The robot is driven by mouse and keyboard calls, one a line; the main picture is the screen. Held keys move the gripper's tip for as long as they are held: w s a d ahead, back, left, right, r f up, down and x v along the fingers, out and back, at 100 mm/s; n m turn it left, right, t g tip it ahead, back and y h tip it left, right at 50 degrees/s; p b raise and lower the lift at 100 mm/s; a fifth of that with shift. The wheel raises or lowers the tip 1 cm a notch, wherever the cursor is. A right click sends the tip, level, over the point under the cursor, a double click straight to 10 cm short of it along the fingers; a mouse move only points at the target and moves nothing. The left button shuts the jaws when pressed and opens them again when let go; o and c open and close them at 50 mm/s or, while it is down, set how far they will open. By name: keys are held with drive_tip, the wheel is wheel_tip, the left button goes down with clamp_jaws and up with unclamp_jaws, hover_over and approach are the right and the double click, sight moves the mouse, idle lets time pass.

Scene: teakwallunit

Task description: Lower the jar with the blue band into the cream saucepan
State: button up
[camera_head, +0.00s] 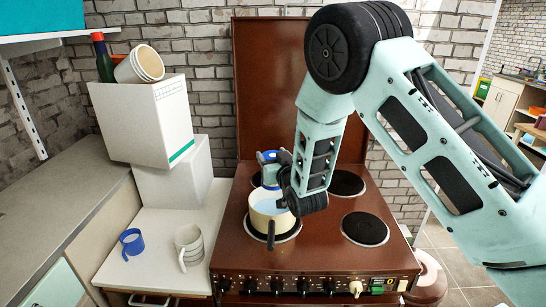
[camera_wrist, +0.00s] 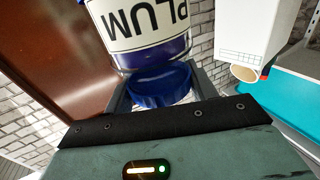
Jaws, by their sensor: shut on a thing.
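The jar (camera_wrist: 150,30) has a white label reading PLUM, a dark blue band and a blue lid. My gripper (camera_wrist: 163,88) is shut on its blue lid end, one finger on each side. In the head view my gripper (camera_head: 273,172) is behind the cream saucepan (camera_head: 262,224), and the jar (camera_head: 267,156) shows only as bits of blue and white, mostly hidden by the gripper. The saucepan stands on the front left hotplate, light blue inside, its dark handle toward the front. The jar appears apart from the saucepan, which is out of the wrist view.
The brown cooker (camera_head: 335,240) has bare hotplates on the right and a raised lid (camera_head: 270,80) behind. On the white counter left of it stand a blue mug (camera_head: 132,242), a pale mug (camera_head: 189,246) and stacked white boxes (camera_head: 150,125) carrying a cup and a bottle.

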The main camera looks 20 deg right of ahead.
drive_tip(key=shift+f+b, duration=4.1)
drive_tip(key=shift+f, duration=0.05)
drive_tip(key=o, duration=1.6)
drive_tip(key=shift+r, duration=0.1)
drive_tip(key=shift+o, duration=0.8)
drive_tip(key=shift+s, duration=0.1)
drive_tip(key=s+d+p, duration=0.1)
drive_tip(key=s+p, duration=0.6)
drive_tip(key=s, duration=1)
drive_tip(key=shift+d, duration=0.15)
